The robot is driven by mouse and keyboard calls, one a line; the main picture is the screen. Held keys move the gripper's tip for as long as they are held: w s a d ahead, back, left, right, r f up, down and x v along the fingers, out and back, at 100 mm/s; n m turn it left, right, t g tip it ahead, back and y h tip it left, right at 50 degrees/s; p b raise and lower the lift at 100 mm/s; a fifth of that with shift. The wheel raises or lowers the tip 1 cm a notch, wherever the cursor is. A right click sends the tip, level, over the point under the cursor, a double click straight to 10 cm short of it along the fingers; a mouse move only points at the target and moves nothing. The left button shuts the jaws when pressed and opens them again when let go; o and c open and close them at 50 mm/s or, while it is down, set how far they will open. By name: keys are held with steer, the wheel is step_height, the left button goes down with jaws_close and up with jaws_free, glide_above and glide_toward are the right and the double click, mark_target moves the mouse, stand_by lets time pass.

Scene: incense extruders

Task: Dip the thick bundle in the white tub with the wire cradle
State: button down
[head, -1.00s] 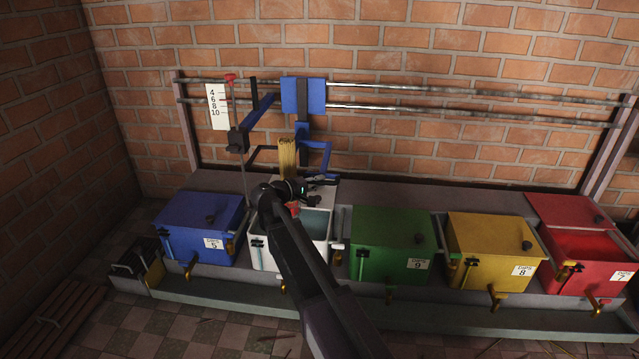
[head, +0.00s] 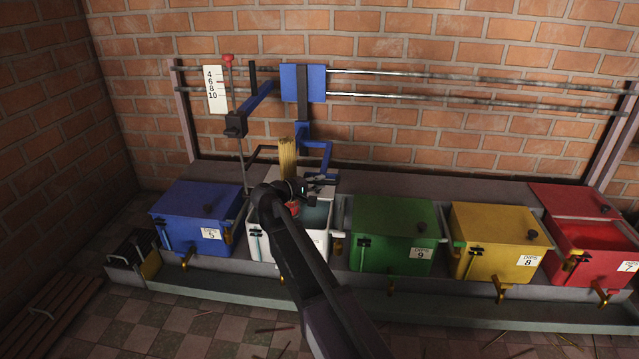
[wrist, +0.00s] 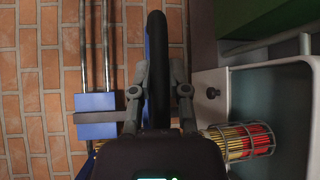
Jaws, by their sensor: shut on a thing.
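The thick straw-coloured bundle (head: 287,150) stands upright at the white tub (head: 318,246), behind my gripper (head: 306,189). In the wrist view its red-and-yellow end (wrist: 261,139) shows inside the wire cradle (wrist: 236,126), within the outline of the open tub. I cannot tell whether it touches the liquid. My gripper (wrist: 161,100) is shut on a dark bar (wrist: 157,65) with a blue edge, beside the cradle. The bar seems to belong to the blue bracket (head: 319,145) below the blue carriage (head: 303,83). My arm hides part of the tub.
A lidded blue tub (head: 192,215) stands left of the white one. Green (head: 390,240), yellow (head: 495,245) and red (head: 590,255) tubs stand to the right; the red one is partly open. Rails (head: 450,96) run along the wall. A scale plate (head: 213,90) hangs by a red-topped rod (head: 228,60).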

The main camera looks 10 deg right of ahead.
steer(key=shift+f, duration=0.35)
steer(key=c, duration=0.6)
jaws_free()
steer(key=shift+c, duration=0.2)
